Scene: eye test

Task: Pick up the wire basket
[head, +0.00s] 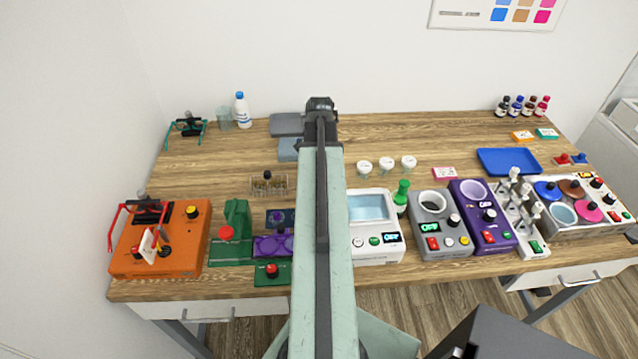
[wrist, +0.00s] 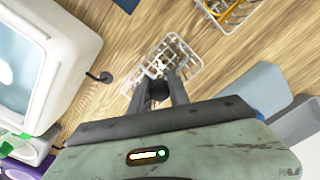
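A small white wire basket (wrist: 188,63) stands on the wooden bench in the wrist view, with small pale items inside. My gripper (wrist: 160,76) is over its near side, with its two dark fingers spread. A dark knob-like part shows between the fingers; I cannot tell whether they touch it. In the head view my arm hides this basket and my gripper. A second wire basket (head: 268,186) with brownish-yellow contents and a dark knob on top stands left of my arm. It also shows at the top of the wrist view (wrist: 216,18).
A white device with a screen (head: 377,247) stands right of my arm, and at the left of the wrist view. A blue-grey box (head: 287,150) stands behind. Three white-lidded jars (head: 387,165) are to the right. An orange device (head: 175,262) stands far left.

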